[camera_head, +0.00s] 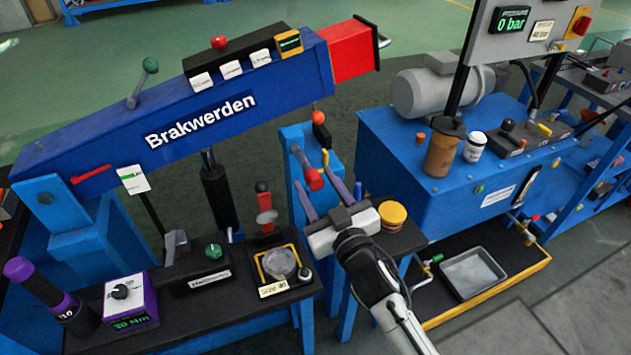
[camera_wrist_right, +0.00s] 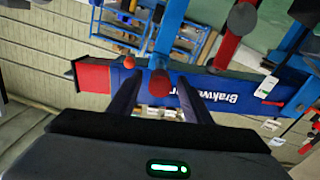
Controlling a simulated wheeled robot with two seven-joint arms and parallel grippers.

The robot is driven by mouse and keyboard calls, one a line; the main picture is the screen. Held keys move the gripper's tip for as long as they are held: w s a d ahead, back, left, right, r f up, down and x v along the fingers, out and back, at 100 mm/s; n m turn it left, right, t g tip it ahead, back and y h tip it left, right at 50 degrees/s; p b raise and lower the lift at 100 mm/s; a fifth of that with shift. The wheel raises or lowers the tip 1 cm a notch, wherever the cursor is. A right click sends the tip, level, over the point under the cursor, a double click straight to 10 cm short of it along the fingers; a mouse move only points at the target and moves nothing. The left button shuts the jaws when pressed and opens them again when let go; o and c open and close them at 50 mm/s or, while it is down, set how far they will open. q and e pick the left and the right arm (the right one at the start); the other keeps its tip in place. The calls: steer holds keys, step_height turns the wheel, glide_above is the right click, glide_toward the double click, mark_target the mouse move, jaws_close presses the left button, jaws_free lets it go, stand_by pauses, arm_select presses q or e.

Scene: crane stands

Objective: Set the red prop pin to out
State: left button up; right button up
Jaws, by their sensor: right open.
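A red knob on a short grey pin (camera_head: 312,178), which looks like the red prop pin, sticks out of the upright blue post (camera_head: 299,150) near the middle of the head view. In the right wrist view the red knob (camera_wrist_right: 160,84) faces me, in front of the blue post (camera_wrist_right: 170,35). My right gripper (camera_head: 317,193) is open, its two dark fingers pointing at the knob. In the right wrist view the knob shows between the fingertips (camera_wrist_right: 158,92). I cannot tell whether they touch it. My left gripper is out of view.
The blue boom marked Brakwerden (camera_head: 200,122) with a red end (camera_head: 350,50) lies behind. A red lever (camera_head: 266,205) stands left of the gripper, a yellow-lidded jar (camera_head: 393,214) right of it. A blue pump bench (camera_head: 400,150) is at the right.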

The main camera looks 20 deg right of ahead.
steer(key=s+d, duration=0.1)
steer(key=s, duration=0.8)
steer(key=shift+s, duration=0.1)
steer(key=s+f+g, duration=0.4)
steer(key=s+f, duration=0.5)
steer(key=f, duration=0.3)
steer(key=s+f+m+g, duration=0.1)
steer(key=s+f+g, duration=0.4)
steer(key=s+f, duration=0.5)
step_height(320, 180, down, 3)
steer(key=shift+s+d+r+m, duration=0.2)
steer(key=shift+d+m, duration=0.1)
steer(key=shift+d, duration=0.15)
